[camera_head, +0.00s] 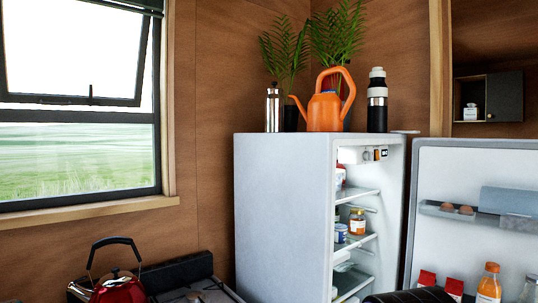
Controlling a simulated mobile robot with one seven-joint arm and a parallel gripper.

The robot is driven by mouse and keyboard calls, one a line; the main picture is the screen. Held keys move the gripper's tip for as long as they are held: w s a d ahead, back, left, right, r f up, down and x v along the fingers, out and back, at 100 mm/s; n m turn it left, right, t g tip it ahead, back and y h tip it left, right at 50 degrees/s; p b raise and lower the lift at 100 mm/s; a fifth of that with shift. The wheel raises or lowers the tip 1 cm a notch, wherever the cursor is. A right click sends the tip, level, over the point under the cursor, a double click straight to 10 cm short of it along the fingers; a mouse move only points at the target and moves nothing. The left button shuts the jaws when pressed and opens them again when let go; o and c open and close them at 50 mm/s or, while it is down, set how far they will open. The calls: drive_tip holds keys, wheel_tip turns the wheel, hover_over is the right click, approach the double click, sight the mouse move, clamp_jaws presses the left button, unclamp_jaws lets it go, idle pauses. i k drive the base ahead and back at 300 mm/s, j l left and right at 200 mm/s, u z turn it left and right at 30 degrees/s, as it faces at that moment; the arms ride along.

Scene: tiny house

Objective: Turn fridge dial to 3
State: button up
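The white fridge (284,200) stands at the centre right with its door (470,165) swung wide open to the right. A small white control housing (352,156) sits under the fridge's ceiling, at the top of the compartment. Small dark and orange marks show on its right part, where the dial appears to be. The dial is too small here to read its number or setting. My gripper's fingers do not show. A dark rounded shape at the bottom edge, in front of the fridge opening, may be part of my arm.
Jars (357,221) and tubs stand on the fridge shelves. The door racks hold eggs (457,209) and an orange bottle (489,284). An orange watering can (325,110) and a flask (377,100) stand on top. A red kettle (117,288) is on the stove at lower left.

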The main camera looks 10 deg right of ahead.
sight(368, 156)
drive_tip(key=l+u, duration=0.35)
drive_tip(key=l, duration=0.45)
drive_tip(key=k+l+u, duration=0.1)
drive_tip(key=l+u, duration=0.2)
drive_tip(key=l, duration=0.45)
